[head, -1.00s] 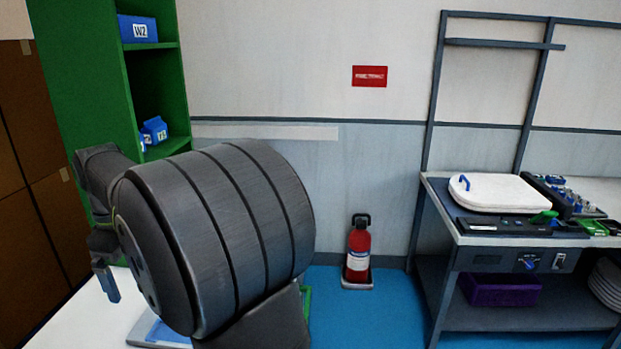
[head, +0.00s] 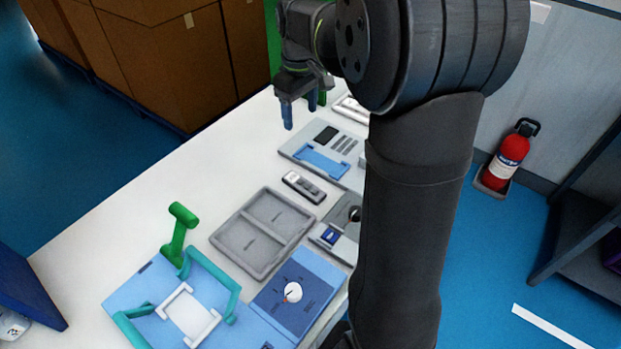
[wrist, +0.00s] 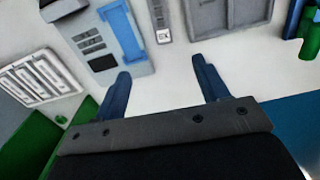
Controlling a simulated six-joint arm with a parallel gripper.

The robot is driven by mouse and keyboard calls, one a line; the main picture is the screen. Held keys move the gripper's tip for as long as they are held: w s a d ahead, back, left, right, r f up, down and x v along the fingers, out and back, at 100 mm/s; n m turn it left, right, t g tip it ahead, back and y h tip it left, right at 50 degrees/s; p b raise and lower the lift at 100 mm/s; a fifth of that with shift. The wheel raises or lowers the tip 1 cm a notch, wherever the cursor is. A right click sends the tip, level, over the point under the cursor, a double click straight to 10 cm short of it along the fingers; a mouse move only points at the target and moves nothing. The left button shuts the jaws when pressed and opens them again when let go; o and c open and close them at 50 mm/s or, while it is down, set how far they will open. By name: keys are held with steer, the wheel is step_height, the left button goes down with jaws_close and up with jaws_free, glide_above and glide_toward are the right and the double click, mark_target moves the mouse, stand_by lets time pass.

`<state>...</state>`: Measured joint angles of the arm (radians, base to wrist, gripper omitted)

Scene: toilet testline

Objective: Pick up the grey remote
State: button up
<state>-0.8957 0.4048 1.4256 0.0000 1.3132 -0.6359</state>
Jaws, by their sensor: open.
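The grey remote (head: 304,187) lies on the white table in the head view, between a grey two-part tray and a grey panel with a blue handle. In the wrist view the remote (wrist: 161,22) shows at the top, cut off by the frame edge, beyond my fingertips and roughly midway between them. My gripper (head: 300,115) is above the far part of the table, pointing down, apart from the remote. Its two blue fingers are spread with nothing between them, as the wrist view (wrist: 160,80) also shows.
The grey two-part tray (head: 262,233) and the panel with the blue handle (head: 325,155) flank the remote. A green handle piece (head: 179,233) and a blue board with a white knob (head: 296,292) stand nearer. The table's left side (head: 150,205) is clear.

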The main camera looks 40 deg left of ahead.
glide_above(302, 182)
steer(key=shift+m, duration=0.3)
steer(key=f, duration=1.9)
steer(key=shift+a+f, duration=0.2)
steer(key=shift+a, duration=0.1)
steer(key=shift+s+d+f, duration=0.1)
steer(key=shift+d+f, duration=0.1)
steer(key=shift+f, duration=1.15)
steer(key=shift+d+f, duration=0.15)
steer(key=shift+f, duration=1.15)
steer(key=shift+c, duration=0.5)
steer(key=c, duration=1)
